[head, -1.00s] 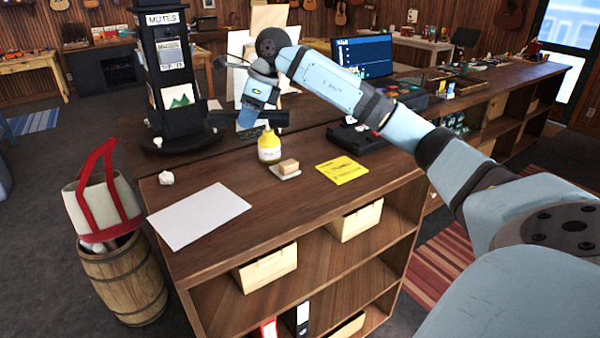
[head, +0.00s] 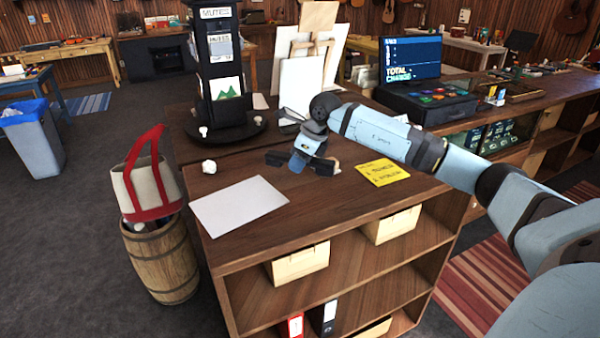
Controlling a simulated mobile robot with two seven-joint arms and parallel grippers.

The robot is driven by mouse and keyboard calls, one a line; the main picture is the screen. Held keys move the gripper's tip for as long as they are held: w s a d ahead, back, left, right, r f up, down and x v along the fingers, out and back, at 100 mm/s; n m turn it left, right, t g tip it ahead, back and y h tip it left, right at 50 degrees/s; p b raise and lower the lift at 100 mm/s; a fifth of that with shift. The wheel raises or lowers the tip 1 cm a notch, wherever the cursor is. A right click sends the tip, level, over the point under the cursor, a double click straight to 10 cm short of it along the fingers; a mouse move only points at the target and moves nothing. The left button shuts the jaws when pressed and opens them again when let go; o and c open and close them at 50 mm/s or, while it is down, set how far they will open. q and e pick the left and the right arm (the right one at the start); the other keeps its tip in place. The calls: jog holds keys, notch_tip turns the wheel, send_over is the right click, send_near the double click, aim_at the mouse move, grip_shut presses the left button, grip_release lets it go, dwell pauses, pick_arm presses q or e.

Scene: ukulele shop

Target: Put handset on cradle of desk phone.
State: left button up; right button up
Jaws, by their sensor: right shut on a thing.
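My right gripper (head: 298,168) is low over the dark wooden counter (head: 350,205), left of the yellow note pad. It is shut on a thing. Dark ends stick out to both sides of the jaws, and they look like the handset (head: 326,168), though it is small and hard to make out. I cannot tell whether it touches the counter. I cannot pick out the desk phone or its cradle; they may be hidden behind my gripper and arm. My left gripper is not in view.
A white sheet (head: 240,206) and a crumpled white ball (head: 209,166) lie left of my gripper. The yellow pad (head: 382,172) lies to the right. A black display tower (head: 222,110), an easel (head: 309,88) and a cash register (head: 428,103) stand behind.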

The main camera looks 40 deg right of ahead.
aim_at(296, 182)
jog(key=shift+f, duration=2.1)
jog(key=shift+f, duration=0.1)
jog(key=o, duration=1.1)
